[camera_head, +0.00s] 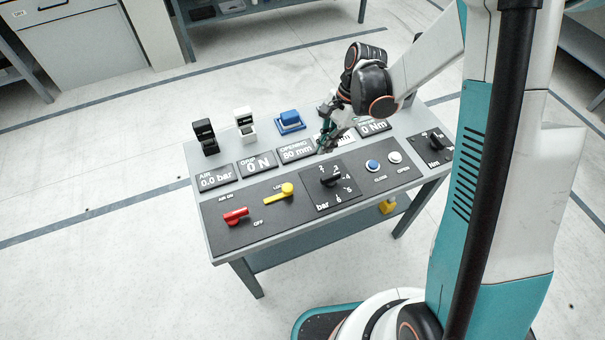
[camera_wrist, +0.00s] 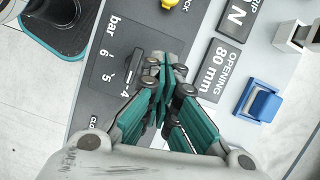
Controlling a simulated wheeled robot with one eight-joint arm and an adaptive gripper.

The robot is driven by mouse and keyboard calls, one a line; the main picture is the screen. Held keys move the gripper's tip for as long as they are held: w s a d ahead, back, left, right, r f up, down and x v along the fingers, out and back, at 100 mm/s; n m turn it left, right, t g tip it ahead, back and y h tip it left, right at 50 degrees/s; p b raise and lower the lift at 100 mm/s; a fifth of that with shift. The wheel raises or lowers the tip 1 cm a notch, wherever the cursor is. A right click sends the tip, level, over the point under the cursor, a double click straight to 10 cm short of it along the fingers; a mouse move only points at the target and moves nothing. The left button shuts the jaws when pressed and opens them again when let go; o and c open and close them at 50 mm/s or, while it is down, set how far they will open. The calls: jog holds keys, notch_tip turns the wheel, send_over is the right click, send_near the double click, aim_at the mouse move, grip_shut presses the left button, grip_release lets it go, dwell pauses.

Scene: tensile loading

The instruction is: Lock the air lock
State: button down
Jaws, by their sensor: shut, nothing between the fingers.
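The yellow lever (camera_head: 280,194) is on the dark panel, beside a partly covered label starting "LO". Its round end points up and to the right in the head view. Only a bit of the yellow lever (camera_wrist: 169,4) shows at the top edge of the wrist view. The red lever (camera_head: 236,216) sits left of it, between the labels "AIR ON" and "OFF". My gripper (camera_head: 325,147) is shut and empty, over the far part of the panel near the OPENING display, apart from both levers. In the wrist view my gripper (camera_wrist: 169,66) is close to the black bar knob.
The black bar knob (camera_head: 331,176), blue CLOSE button (camera_head: 373,166) and pale OPEN button (camera_head: 394,157) lie right of the yellow lever. The AIR display (camera_head: 215,180) reads 0.0 bar. Black, white and blue fixtures stand along the back edge.

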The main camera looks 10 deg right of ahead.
jog(key=shift+f, duration=0.1)
jog(key=b, duration=0.4)
send_near(292, 180)
jog(key=s+d+f, duration=0.1)
jog(key=f, duration=0.1)
jog(key=s+d+f, duration=0.1)
jog(key=d, duration=0.1)
jog(key=shift+s+d+f, duration=0.1)
jog(key=shift+d+f, duration=0.2)
jog(key=shift+f, duration=0.05)
jog(key=a, duration=0.1)
jog(key=s+a, duration=0.1)
jog(key=shift+s+a+f+b, duration=0.2)
jog(key=shift+a+b, duration=0.1)
jog(key=shift+a, duration=0.1)
jog(key=shift+s+a, duration=0.2)
jog(key=shift+a, duration=0.25)
jog(key=shift+s+a+b, duration=0.2)
jog(key=shift+s+a, duration=0.05)
jog(key=shift+a, duration=0.6)
jog(key=shift+s+a+b, duration=0.2)
jog(key=shift+s+a, duration=0.05)
jog(key=shift+a, duration=0.65)
jog(key=shift+d, duration=0.1)
